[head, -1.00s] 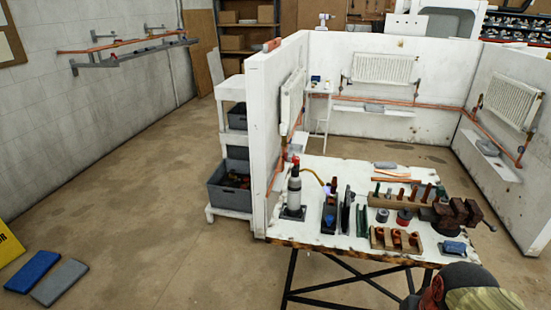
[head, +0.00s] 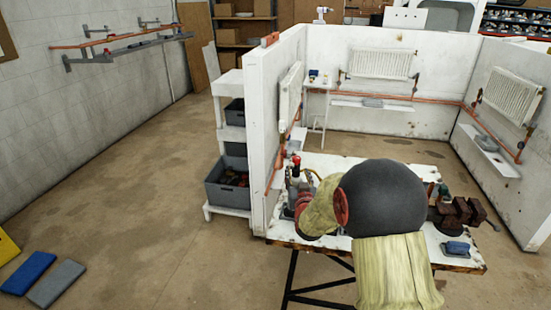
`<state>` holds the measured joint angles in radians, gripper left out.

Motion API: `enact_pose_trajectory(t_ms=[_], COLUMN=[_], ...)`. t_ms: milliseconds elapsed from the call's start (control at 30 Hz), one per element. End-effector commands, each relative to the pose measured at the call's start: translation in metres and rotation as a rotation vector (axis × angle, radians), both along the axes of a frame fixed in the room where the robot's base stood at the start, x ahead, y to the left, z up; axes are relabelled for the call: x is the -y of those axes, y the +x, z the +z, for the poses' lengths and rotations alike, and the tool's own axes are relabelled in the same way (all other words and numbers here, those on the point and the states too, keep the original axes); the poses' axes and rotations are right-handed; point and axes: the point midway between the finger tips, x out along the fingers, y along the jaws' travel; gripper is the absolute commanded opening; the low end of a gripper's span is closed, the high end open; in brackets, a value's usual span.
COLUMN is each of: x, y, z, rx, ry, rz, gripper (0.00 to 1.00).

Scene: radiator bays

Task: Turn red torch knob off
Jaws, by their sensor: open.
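The red torch knob (head: 296,160) sits on top of the upright white gas bottle (head: 295,182) at the left end of the workbench. My arm reaches across the bench from the front right, and its end is beside the lower part of the bottle. My gripper (head: 290,199) shows only in small part there, low beside the bottle and below the knob. It is open; I cannot tell whether it touches the bottle. My arm hides the torch and most of the tools in the middle of the bench.
The white-topped workbench (head: 448,262) stands inside white partition walls with radiators (head: 380,65). A vice (head: 460,211) and a small blue-grey item (head: 456,248) are at its right. Shelves with grey bins (head: 229,188) stand left of the partition.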

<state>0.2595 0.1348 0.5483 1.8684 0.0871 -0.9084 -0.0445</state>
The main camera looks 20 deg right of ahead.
Motion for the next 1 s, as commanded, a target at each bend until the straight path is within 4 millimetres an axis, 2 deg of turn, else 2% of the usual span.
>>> enact_pose_trajectory(t_ms=[100, 200, 633, 800, 1000], x=[0.001, 0.003, 0.022, 0.026, 0.026], y=[0.000, 0.005, 0.062, 0.072, 0.073], z=[0.015, 0.020, 0.018, 0.019, 0.020], rx=[0.058, 0.073, 0.070, 0.069, 0.069], ry=[-0.022, -0.028, -0.028, -0.028, -0.028], rz=[-0.004, -0.004, -0.004, -0.004, -0.004], gripper=[0.41, 0.41, 0.41, 0.41, 0.41])
